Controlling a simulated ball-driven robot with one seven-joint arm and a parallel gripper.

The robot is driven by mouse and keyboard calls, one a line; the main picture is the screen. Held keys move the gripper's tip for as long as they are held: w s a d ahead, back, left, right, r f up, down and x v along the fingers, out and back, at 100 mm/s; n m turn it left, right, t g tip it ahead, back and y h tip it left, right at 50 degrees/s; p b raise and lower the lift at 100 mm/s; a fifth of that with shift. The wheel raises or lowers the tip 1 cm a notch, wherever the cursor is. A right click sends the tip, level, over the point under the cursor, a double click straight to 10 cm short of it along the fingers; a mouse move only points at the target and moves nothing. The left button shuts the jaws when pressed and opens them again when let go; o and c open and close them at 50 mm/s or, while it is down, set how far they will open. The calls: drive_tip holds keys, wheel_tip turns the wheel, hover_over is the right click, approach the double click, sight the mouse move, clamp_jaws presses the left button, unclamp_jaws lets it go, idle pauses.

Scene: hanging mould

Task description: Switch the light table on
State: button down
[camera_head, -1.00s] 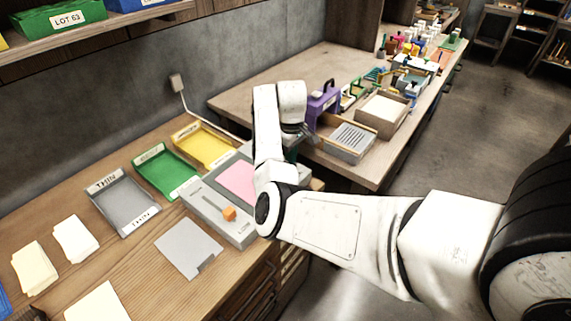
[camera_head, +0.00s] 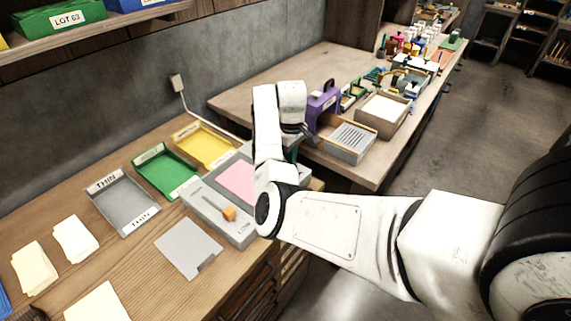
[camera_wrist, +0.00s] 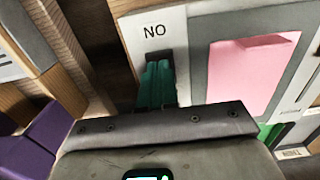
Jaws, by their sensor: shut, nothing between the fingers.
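The light table (camera_head: 238,231) is a low grey box on the wooden bench, with a pink panel (camera_head: 237,182) in its top and a slot with an orange knob (camera_head: 229,213) at its near end. In the wrist view its light grey frame (camera_wrist: 196,60) shows beside the pink panel (camera_wrist: 250,72), with a label reading "NO" (camera_wrist: 154,31), probably an upside-down "ON". My gripper (camera_wrist: 157,82) shows its green fingers shut and empty, close to that label at the table's edge. I cannot tell whether they touch it. In the head view my arm hides the table's far right part and most of the gripper.
Grey (camera_head: 121,206), green (camera_head: 166,173) and yellow (camera_head: 205,147) trays stand left of and behind the light table. A grey plate (camera_head: 188,249) lies in front.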

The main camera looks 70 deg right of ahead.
drive_tip(key=shift+f+b, duration=0.35)
drive_tip(key=shift+f, duration=0.7)
idle(0.5)
drive_tip(key=shift+r, duration=0.2)
wheel_tip(320, 180, up, 7)
drive_tip(key=p, duration=0.7)
drive_tip(key=shift+f, duration=0.1)
drive_tip(key=shift+f, duration=0.15)
idle(0.3)
drive_tip(key=shift+g+h, duration=0.3)
drive_tip(key=shift+h, duration=0.4)
drive_tip(key=s+a+f, duration=0.2)
drive_tip(key=a+f, duration=0.1)
drive_tip(key=s+a+f, duration=0.1)
drive_tip(key=a, duration=0.1)
drive_tip(key=shift+s+f+b, duration=0.15)
drive_tip(key=shift+f+b, duration=0.15)
drive_tip(key=shift+b, duration=0.05)
drive_tip(key=s+a+f+b, duration=0.1)
drive_tip(key=s+a, duration=0.3)
drive_tip(key=a, duration=0.6)
drive_tip(key=s+a+f+n+t+b, duration=0.1)
drive_tip(key=s+a, duration=0.4)
drive_tip(key=a, duration=0.5)
drive_tip(key=s+a+f+y, duration=0.1)
drive_tip(key=s+a, duration=0.4)
drive_tip(key=a, duration=0.5)
drive_tip(key=shift+a+f+n+t+b, duration=0.2)
drive_tip(key=shift+f+n+t+b, duration=0.15)
drive_tip(key=shift+f, duration=0.5)
